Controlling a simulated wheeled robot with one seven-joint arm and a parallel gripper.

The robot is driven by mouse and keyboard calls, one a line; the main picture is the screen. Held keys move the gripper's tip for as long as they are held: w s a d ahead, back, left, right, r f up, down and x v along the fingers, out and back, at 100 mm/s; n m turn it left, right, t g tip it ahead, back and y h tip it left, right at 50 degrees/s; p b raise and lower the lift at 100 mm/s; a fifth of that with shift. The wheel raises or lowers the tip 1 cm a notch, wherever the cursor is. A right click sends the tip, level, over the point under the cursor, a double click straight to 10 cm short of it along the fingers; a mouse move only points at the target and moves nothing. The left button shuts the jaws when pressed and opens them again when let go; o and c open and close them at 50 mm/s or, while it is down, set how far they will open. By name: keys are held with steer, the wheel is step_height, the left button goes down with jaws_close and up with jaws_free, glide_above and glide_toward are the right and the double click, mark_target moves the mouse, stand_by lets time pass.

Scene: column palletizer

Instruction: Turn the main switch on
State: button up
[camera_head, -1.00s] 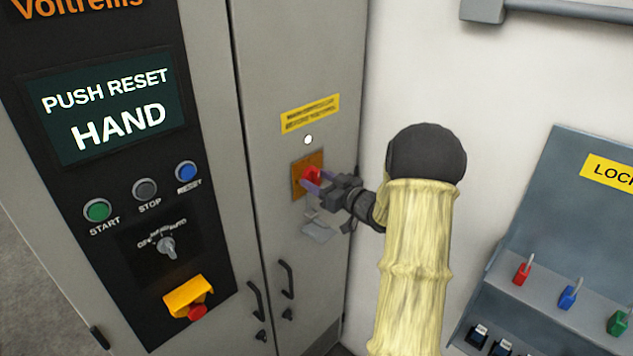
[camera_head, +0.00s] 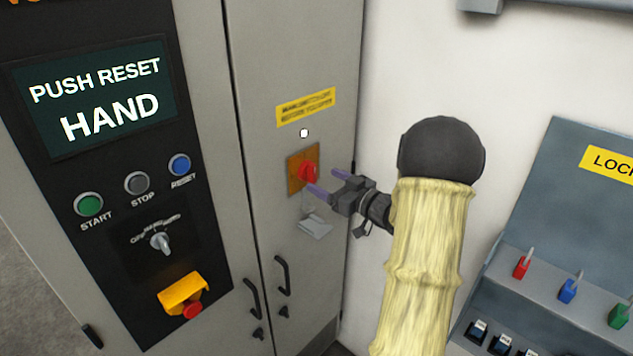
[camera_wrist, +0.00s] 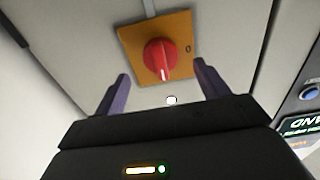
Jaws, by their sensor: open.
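The main switch is a red rotary knob (camera_head: 309,171) on a square orange-yellow plate (camera_head: 297,183) on the right cabinet door. In the wrist view the red knob (camera_wrist: 160,60) is seen close up. Its white mark points down in that picture, toward a small white lamp (camera_wrist: 171,100), and away from the "0" at the plate's right. My gripper (camera_head: 327,182) is open, with its purple fingers just right of the knob and apart from it. In the wrist view the fingers of my gripper (camera_wrist: 161,75) lie either side of the knob, with nothing between them.
A white lamp (camera_head: 304,133) and a yellow label (camera_head: 306,107) sit above the switch. A tag (camera_head: 315,227) hangs below. The left panel's screen (camera_head: 95,95) reads "PUSH RESET HAND". A lockout board (camera_head: 560,200) stands at the right.

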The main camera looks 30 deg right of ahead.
steer(key=b+v, duration=0.3)
steer(key=v, duration=0.9)
steer(key=shift+s, duration=0.35)
steer(key=shift+w, duration=0.1)
